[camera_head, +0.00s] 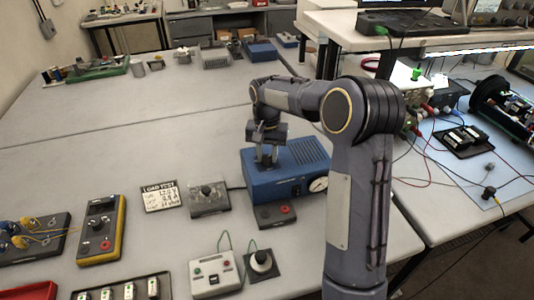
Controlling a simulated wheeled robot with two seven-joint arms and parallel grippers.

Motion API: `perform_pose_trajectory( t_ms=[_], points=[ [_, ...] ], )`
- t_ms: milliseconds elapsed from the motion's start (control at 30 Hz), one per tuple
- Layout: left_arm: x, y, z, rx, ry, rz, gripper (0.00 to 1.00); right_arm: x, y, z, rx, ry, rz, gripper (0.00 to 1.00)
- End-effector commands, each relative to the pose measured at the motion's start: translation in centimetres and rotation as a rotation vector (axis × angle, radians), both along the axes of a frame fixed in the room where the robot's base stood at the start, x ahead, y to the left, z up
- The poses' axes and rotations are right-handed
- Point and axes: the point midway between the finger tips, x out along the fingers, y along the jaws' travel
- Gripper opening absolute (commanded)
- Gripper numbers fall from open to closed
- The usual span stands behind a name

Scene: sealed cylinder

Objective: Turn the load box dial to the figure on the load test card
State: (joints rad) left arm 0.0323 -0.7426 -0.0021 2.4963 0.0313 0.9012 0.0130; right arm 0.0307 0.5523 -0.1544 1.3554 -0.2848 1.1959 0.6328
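The load test card (160,197) lies flat on the grey table, left of centre. Its heading reads "LOAD TEST"; the figures below are too small to read surely. A blue box (305,150) with a vented top and a round white gauge (318,184) stands right of it. My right gripper (267,160) points down at the left part of the blue box's top. Its fingertips are close together there, and whatever is between them is hidden. A grey box with a dark knob (208,190) sits between card and blue box. I cannot tell which is the load box. My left gripper is out of view.
A black-based round dial (261,262) and a white box with buttons (214,272) stand in front. A yellow meter (101,230) is at left. A bench with cables and instruments (470,170) is at right.

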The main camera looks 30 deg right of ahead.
Motion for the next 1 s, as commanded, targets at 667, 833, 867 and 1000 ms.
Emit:
perform_pose_trajectory(
  t_ms=[667, 833, 867, 1000],
  points=[
    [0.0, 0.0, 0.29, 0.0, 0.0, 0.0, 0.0, 0.03, 0.03, 0.1, 0.001, -0.001, 0.235, 0.06],
    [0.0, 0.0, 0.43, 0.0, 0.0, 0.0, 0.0, 0.03, 0.02, 0.11, 0.001, -0.001, 0.394, 0.06],
    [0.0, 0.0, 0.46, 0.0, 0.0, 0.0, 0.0, 0.03, 0.02, 0.11, 0.0, 0.0, 0.422, 0.06],
    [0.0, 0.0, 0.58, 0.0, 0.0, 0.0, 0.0, 0.04, 0.02, 0.11, 0.0, 0.0, 0.556, 0.06]
  ],
)
